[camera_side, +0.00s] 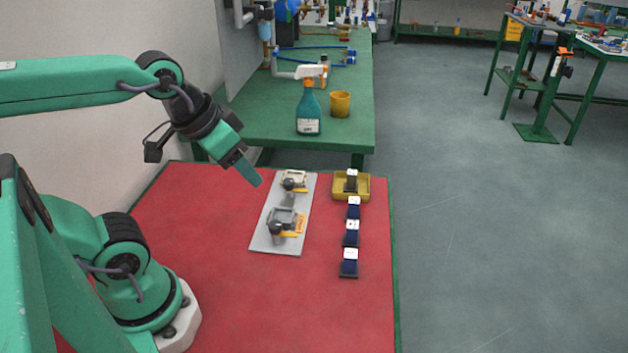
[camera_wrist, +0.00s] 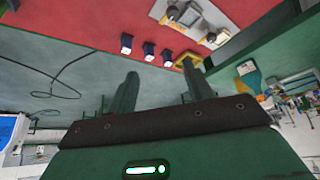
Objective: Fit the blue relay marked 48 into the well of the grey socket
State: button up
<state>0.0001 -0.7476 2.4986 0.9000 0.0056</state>
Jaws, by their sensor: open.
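Three blue relays with white tops stand in a row on the red table: a near one (camera_side: 349,264), a middle one (camera_side: 351,235) and a far one (camera_side: 353,209). Their marks are too small to read, so I cannot tell which is 48. They also show in the wrist view (camera_wrist: 149,51). The grey socket (camera_side: 284,216) sits on the pale plate, with a dark round knob and an orange-yellow tab beside it. Its well is not clearly visible. My gripper (camera_side: 257,181) is above the table's far left, away from the relays. In the wrist view its fingers (camera_wrist: 160,90) are apart and empty.
A cream socket (camera_side: 294,178) sits at the far end of the pale plate (camera_side: 262,240). A yellow tray (camera_side: 364,192) holds a dark block (camera_side: 351,181). A spray bottle (camera_side: 308,110) and yellow cup (camera_side: 340,104) stand on the green bench behind. The red table's front is clear.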

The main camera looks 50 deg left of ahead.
jog(key=w+m, duration=0.1)
jog(key=m, duration=0.1)
jog(key=m+g, duration=0.5)
jog(key=m, duration=1.9)
send_over(353, 225)
jog(key=f, duration=1.5)
jog(key=shift+s+a, duration=0.1)
jog(key=shift+s, duration=0.1)
jog(key=shift+w+f+m+g, duration=0.3)
jog(key=shift+f+m, duration=0.2)
jog(key=shift+f, duration=0.15)
jog(key=shift+f, duration=0.1)
jog(key=shift+f, duration=3.8)
jog(key=c, duration=1.1)
